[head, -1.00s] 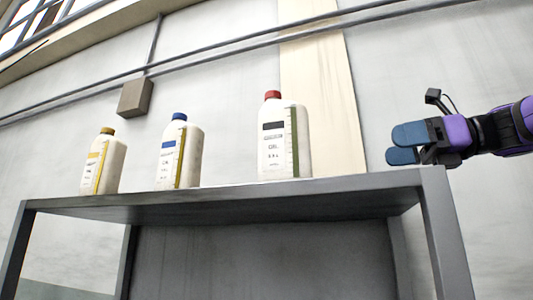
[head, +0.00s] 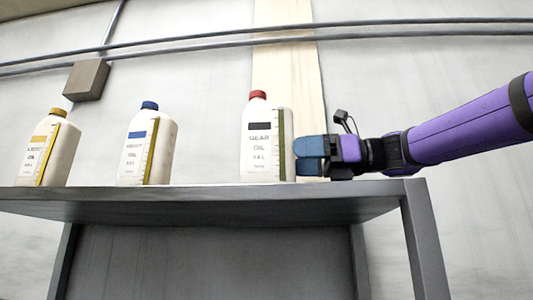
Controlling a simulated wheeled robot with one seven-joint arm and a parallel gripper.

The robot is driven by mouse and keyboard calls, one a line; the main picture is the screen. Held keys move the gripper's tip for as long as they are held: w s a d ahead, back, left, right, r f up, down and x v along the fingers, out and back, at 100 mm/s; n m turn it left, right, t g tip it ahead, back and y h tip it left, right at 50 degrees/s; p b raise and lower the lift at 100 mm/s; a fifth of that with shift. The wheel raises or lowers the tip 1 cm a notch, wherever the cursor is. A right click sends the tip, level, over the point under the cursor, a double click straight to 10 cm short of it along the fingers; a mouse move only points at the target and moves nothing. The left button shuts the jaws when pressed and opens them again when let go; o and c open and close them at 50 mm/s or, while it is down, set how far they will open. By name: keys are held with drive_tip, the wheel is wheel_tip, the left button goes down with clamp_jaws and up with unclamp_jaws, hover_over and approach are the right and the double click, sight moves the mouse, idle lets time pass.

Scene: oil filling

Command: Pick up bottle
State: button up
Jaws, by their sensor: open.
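Three white oil bottles stand upright in a row on a grey shelf (head: 200,205). The red-capped bottle (head: 259,150) is on the right, with a black label band and the words "GEAR OIL". The blue-capped bottle (head: 143,150) is in the middle. The yellow-capped bottle (head: 45,152) is at the left. My gripper (head: 308,157) is open, just right of the red-capped bottle's lower half, with its blue fingers pointing left at it. The fingers look very close to the bottle's right side. I cannot tell whether they touch it, and nothing is between them.
The shelf's right leg (head: 424,240) stands below my arm. A brown box (head: 86,80) and pipes are on the wall behind.

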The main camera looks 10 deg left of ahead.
sight(277, 157)
drive_tip(key=shift+w+a+r, duration=0.1)
drive_tip(key=shift+a, duration=1.25)
drive_tip(key=shift+w+a+r, duration=0.1)
drive_tip(key=shift+a, duration=1.25)
drive_tip(key=c, duration=1.4)
drive_tip(key=shift+r, duration=0.1)
drive_tip(key=shift+c, duration=0.7)
